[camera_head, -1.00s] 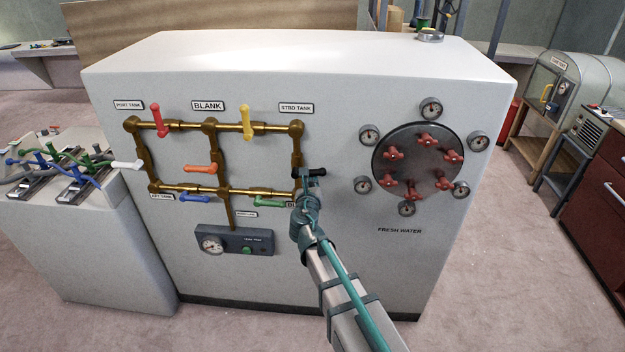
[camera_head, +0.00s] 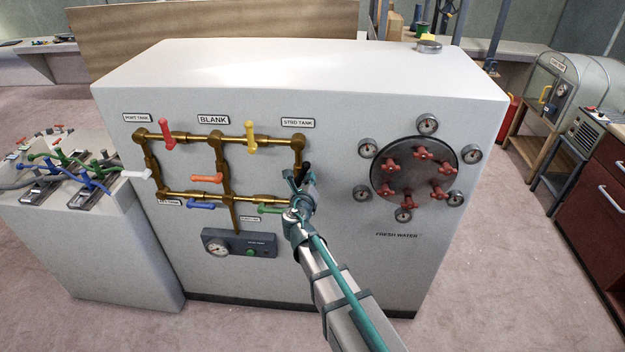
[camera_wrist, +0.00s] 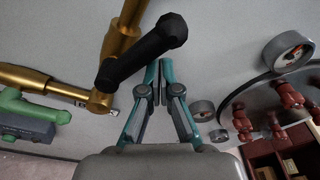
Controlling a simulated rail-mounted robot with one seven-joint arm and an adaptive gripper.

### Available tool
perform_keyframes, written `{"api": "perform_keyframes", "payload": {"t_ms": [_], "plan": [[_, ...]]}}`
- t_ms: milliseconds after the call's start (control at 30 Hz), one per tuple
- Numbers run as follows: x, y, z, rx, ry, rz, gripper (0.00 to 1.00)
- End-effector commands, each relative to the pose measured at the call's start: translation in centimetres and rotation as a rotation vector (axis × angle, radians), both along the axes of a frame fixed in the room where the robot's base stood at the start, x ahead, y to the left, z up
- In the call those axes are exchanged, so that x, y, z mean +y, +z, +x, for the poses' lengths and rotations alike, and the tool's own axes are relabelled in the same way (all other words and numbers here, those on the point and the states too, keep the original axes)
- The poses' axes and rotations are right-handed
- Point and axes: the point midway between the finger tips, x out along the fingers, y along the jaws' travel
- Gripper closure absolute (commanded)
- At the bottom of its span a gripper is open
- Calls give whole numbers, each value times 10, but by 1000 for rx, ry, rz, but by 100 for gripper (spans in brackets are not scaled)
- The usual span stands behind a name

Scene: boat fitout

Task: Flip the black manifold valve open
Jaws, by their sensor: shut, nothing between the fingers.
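The black valve handle (camera_head: 306,170) is on the right vertical brass pipe of the manifold, below the STBD TANK label. In the head view my gripper (camera_head: 297,181) is at the handle.
The manifold (camera_head: 222,194) also carries red (camera_head: 168,133), yellow (camera_head: 251,137), orange (camera_head: 207,179), white (camera_head: 136,174), blue (camera_head: 201,206) and green (camera_head: 270,210) handles. A round plate (camera_head: 414,167) with red knobs and gauges is to the right.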

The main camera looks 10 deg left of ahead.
Motion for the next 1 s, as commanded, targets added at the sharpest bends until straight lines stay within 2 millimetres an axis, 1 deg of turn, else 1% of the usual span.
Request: {"api": "perform_keyframes", "payload": {"t_ms": [33,333,600,1000], "plan": [[3,5,0,0,1,0,100],[14,12,0,0,1,1,100],[21,15,-1,0,1,1,100],[26,17,-1,-1,6,1,100]]}}
